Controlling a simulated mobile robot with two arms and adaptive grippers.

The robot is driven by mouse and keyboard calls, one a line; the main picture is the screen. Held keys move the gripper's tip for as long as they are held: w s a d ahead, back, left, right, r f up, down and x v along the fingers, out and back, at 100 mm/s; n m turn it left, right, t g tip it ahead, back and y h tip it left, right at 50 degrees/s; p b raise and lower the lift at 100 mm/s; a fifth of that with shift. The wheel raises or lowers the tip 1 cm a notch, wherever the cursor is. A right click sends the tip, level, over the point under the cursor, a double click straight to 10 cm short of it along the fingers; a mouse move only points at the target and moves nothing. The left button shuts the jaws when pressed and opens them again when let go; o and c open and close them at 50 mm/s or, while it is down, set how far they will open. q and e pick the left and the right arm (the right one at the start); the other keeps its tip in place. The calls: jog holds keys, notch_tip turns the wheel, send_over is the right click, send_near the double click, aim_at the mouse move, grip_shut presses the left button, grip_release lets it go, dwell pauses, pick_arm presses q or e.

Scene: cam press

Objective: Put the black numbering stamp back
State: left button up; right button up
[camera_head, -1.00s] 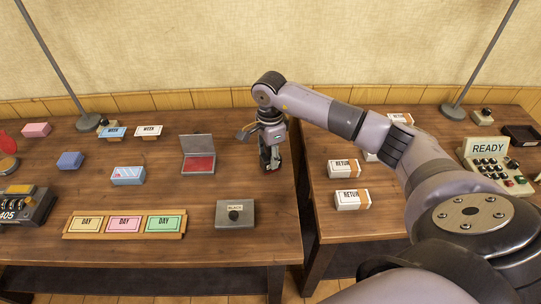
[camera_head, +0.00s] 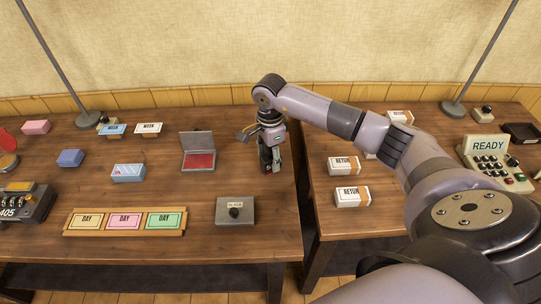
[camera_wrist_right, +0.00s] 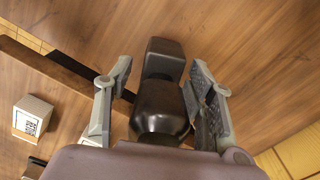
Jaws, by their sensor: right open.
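The black stamp (camera_wrist_right: 162,104), with a rounded dark handle and a squarer block beyond it, is between the fingers of my right gripper (camera_wrist_right: 162,100) in the right wrist view. The fingers are open on either side of it, with a clear gap on the left side. In the head view my right gripper (camera_head: 270,160) points down at the right edge of the left table (camera_head: 200,240), mostly hiding the stamp. A grey box with a black knob and a label (camera_head: 235,212) stands nearer, to its left. My left gripper is not in view.
An open tin with a red pad (camera_head: 199,160) is left of my right gripper. A wooden rack with DAY cards (camera_head: 125,222) lies farther left. Small RETURN boxes (camera_head: 351,196) stand on the right table across a narrow gap. The table between tin and grey box is clear.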

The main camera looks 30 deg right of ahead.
jog(key=shift+r, duration=0.2)
jog(key=shift+w+r, duration=0.1)
jog(key=shift+r, duration=0.2)
notch_tip(320, 180, up, 11)
jog(key=b, duration=0.3)
jog(key=shift+r, duration=0.2)
dwell(0.8)
